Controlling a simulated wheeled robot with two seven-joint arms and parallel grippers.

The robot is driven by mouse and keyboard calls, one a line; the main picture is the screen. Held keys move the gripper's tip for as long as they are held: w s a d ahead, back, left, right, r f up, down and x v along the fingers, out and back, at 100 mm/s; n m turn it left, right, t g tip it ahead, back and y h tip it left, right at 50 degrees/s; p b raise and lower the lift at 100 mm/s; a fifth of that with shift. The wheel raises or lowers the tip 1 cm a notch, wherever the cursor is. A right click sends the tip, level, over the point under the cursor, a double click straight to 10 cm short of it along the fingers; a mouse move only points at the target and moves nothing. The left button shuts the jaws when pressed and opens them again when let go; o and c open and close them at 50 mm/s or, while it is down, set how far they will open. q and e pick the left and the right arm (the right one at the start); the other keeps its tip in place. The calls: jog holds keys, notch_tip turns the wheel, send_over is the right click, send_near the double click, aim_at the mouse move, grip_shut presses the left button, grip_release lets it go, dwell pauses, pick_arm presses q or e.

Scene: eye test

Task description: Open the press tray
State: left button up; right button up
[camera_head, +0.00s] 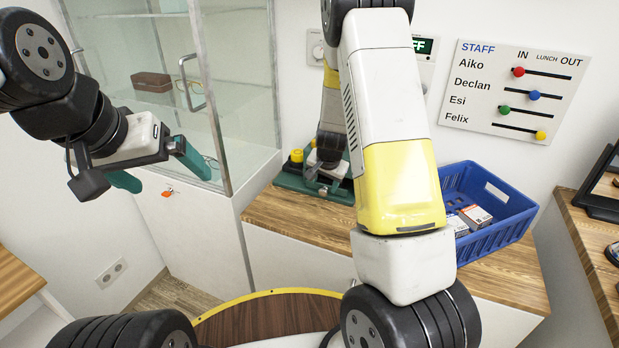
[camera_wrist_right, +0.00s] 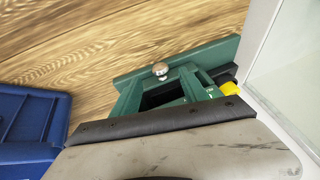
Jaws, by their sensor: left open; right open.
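The green press (camera_head: 289,181) stands at the left end of the wooden counter, beside the glass cabinet, partly hidden behind my right arm. In the right wrist view, its tray has a green front (camera_wrist_right: 213,52) with a round metal knob (camera_wrist_right: 160,70). How far the tray is out I cannot tell. My right gripper (camera_head: 318,187) is open at the press, its fingers pointing toward the knob; whether they touch it I cannot tell. My left gripper (camera_head: 165,168) is open and empty in front of the cabinet, well left of the press.
The glass cabinet (camera_head: 240,100) rises close to the press's left side; a key (camera_head: 168,192) sits in its lower front. A blue crate (camera_head: 510,222) with small boxes stands right of the press, also in the wrist view (camera_wrist_right: 30,120). Counter (camera_head: 290,215) in front of the press is bare.

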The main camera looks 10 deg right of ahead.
aim_at(323, 192)
jog(key=x, duration=0.6)
grip_shut()
dwell(1.3)
